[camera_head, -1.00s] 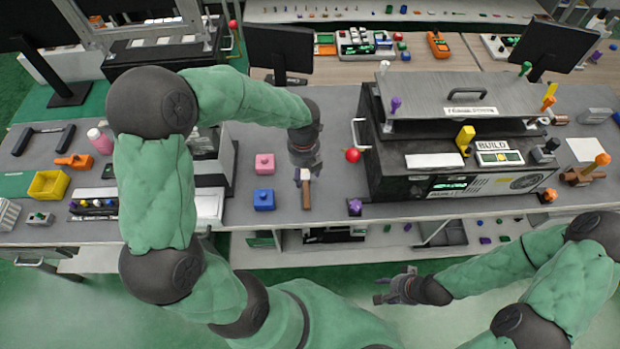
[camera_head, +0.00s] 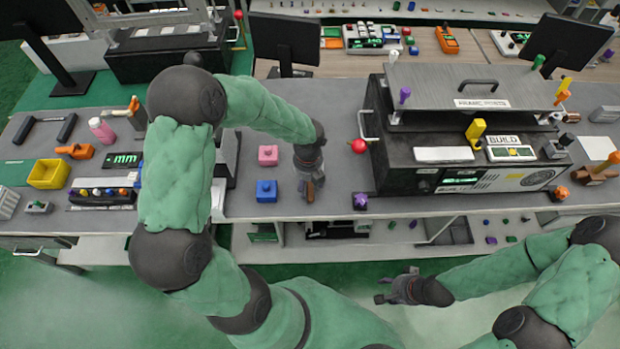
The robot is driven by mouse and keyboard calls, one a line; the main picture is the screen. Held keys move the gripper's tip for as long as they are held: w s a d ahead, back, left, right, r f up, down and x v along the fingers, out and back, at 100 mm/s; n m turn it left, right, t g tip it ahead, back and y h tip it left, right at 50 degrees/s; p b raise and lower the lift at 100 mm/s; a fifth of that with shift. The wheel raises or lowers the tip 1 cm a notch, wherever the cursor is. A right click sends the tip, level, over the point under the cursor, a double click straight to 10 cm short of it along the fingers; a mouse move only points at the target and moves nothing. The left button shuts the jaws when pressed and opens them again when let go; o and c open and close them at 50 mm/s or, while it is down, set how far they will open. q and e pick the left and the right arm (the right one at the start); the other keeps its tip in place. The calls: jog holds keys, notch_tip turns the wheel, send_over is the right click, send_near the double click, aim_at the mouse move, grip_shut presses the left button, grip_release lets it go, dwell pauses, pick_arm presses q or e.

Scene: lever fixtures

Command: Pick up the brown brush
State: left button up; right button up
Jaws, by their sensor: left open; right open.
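The brown brush (camera_head: 309,193) lies on the grey bench near its front edge, mostly hidden under my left gripper; only a small brown part shows. My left gripper (camera_head: 310,184) points down right at the brush, its fingers open and close around or over it; I cannot tell whether they touch it. My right gripper (camera_head: 388,289) is open and empty, low in front of the bench and well away from the brush.
A pink block (camera_head: 268,155) and a blue block (camera_head: 266,191) stand left of my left gripper. To its right are a red ball knob (camera_head: 358,146), a purple knob (camera_head: 360,201) and a large black machine (camera_head: 430,175). The bench between is clear.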

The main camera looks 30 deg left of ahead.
aim_at(308, 184)
pick_arm(q)
jog(key=shift+c, duration=0.3)
jog(key=c, duration=1)
notch_tip(308, 184, up, 10)
jog(key=p, duration=0.3)
jog(key=shift+r, duration=0.1)
